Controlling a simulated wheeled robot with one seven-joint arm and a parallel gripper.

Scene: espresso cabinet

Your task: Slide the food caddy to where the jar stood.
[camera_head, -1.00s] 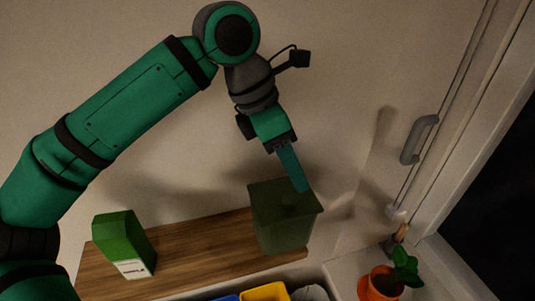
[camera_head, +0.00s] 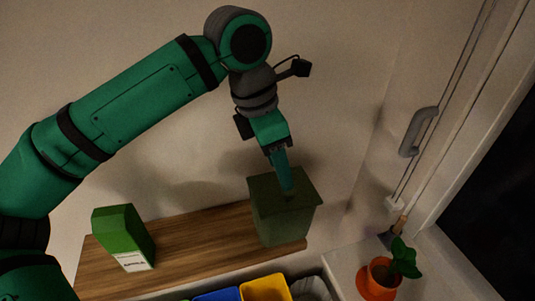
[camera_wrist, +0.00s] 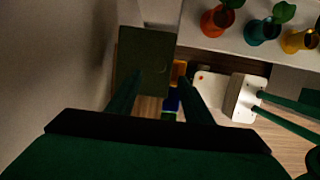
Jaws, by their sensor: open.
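The food caddy (camera_head: 283,212) is a dark green, lidded box at the right end of the wooden shelf. My gripper (camera_head: 286,190) points down at its lid in the head view. In the wrist view the caddy (camera_wrist: 146,48) lies ahead of and partly between the two spread fingers of my gripper (camera_wrist: 160,88). The gripper is open and holds nothing. I cannot tell whether the fingertips touch the lid. No jar shows in these frames.
A green carton with a white label (camera_head: 124,238) stands on the left of the wooden shelf (camera_head: 195,245); bare wood lies between it and the caddy. Blue (camera_head: 216,296) and yellow (camera_head: 265,289) bins are below. An orange plant pot (camera_head: 379,277) stands at right.

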